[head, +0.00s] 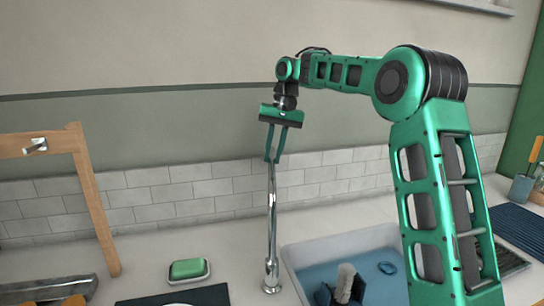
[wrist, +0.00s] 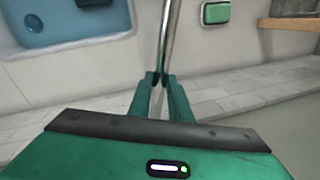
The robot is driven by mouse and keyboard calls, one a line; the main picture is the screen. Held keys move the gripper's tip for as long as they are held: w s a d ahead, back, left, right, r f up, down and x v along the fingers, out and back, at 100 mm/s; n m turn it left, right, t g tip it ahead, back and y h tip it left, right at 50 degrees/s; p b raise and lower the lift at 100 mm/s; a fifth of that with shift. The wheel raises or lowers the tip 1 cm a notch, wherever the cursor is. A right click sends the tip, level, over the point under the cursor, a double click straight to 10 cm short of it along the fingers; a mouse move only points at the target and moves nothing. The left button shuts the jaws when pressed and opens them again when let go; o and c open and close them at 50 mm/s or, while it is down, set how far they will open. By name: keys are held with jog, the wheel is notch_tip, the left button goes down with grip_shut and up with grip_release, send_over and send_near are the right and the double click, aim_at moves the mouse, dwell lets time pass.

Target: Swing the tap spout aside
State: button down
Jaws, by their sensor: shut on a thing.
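The chrome tap spout (head: 271,215) rises from its base (head: 271,282) on the counter, at the left edge of the sink basin (head: 310,243). My green gripper (head: 272,158) points down from above and is shut on the upper part of the spout. In the wrist view, the spout (wrist: 168,40) runs as a shiny tube to between my two fingers (wrist: 161,84). The end of the spout is hidden by the fingers.
A green soap bar (head: 187,268) lies on a dish left of the tap. The basin holds blue water, a dark object with a pale top (head: 345,283) and a blue ring (head: 387,268). A wooden frame (head: 97,205) stands at the left. A tiled wall (head: 200,185) is behind.

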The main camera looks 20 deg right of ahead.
jog(key=shift+w+r, duration=0.15)
jog(key=c, duration=1.7)
grip_release()
jog(key=shift+d, duration=0.1)
jog(key=shift+o, duration=0.3)
notch_tip(320, 180, up, 10)
jog(key=d, duration=0.2)
jog(key=shift+s+r, duration=0.2)
jog(key=shift+s, duration=0.05)
jog(key=shift+s, duration=0.1)
